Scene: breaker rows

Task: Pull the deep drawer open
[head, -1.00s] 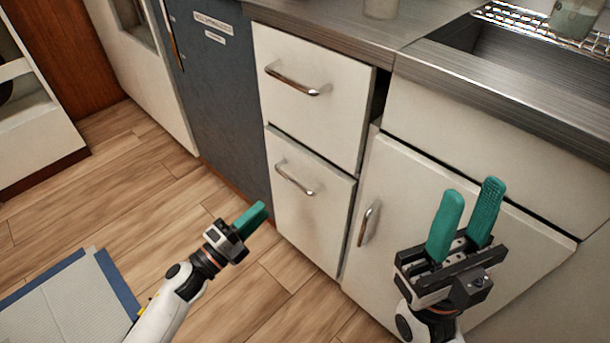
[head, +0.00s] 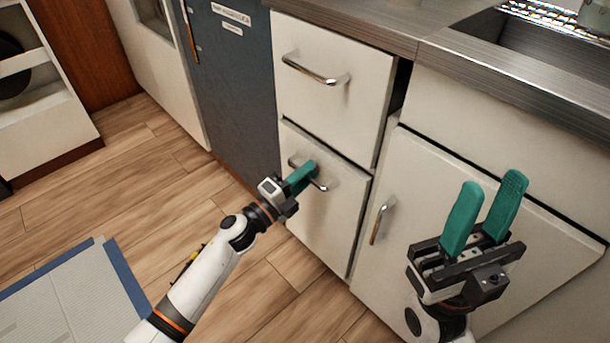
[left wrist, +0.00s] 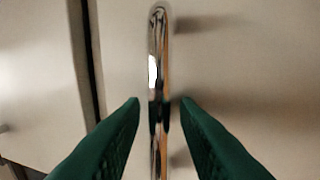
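Two white drawers are stacked in the cabinet. The upper drawer (head: 333,112) has a bar handle (head: 315,72) and stands slightly out, with a dark gap along its right side. The lower drawer (head: 335,225) looks shut, and its metal handle (head: 321,186) is partly hidden by my left gripper (head: 308,172). In the left wrist view, that handle (left wrist: 158,55) runs upright between the green fingertips of my left gripper (left wrist: 159,103), which is open with one finger on each side. My right gripper (head: 492,182) is open and empty in front of the cabinet door.
A white cabinet door (head: 400,250) with its own handle (head: 380,220) is right of the drawers. The steel counter (head: 440,45) with a sink is above. A dark blue-grey panel (head: 240,100) is to the left. The wooden floor (head: 130,190) is open in front.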

